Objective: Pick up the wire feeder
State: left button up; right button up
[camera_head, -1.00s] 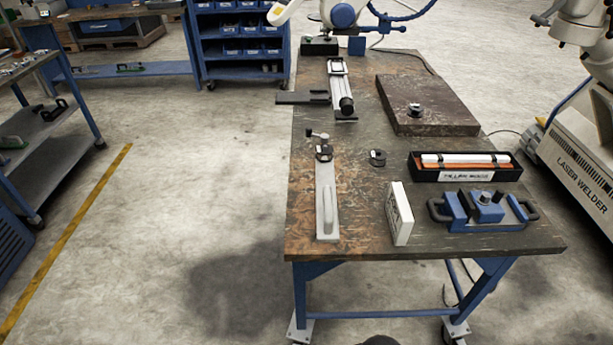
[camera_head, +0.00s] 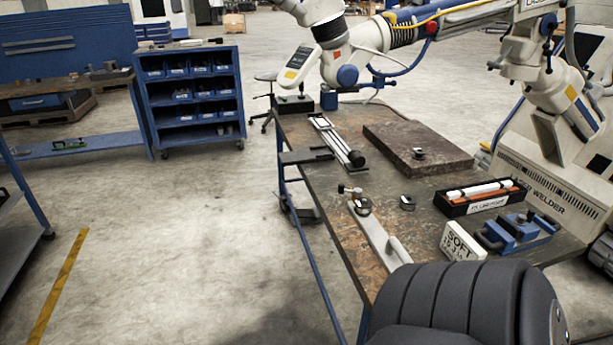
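No item is labelled as the wire feeder, so I cannot tell which one it is. On the workbench (camera_head: 345,222) lies a long silver device with a black cylindrical end (camera_head: 338,142), towards the back left. Nearer the front is a flat silver bar with a handle and a small knobbed clamp (camera_head: 377,232). A blue device with black handles (camera_head: 518,232) sits at the right front. Neither of my grippers is in view. A dark ribbed part, which seems to be my own arm, covers the bench's front corner.
A filler rod box (camera_head: 480,197), a white box marked SOFT (camera_head: 461,243), a dark slab (camera_head: 418,147) and a small black part (camera_head: 408,202) are on the bench. A white laser welder (camera_head: 548,185) stands at right. The floor left of the bench is mostly clear.

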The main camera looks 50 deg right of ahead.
aim_at(390, 252)
jog(key=i+j+z, duration=0.1)
jog(key=i, duration=0.25)
jog(key=i+j+z, duration=0.1)
jog(key=i+j, duration=0.15)
jog(key=i, duration=0.15)
jog(key=i+z, duration=0.2)
jog(key=z, duration=0.2)
jog(key=i+z, duration=0.2)
jog(key=z, duration=0.2)
jog(key=i+z, duration=0.2)
jog(key=z, duration=0.2)
jog(key=i+j+z, duration=0.15)
jog(key=z, duration=0.25)
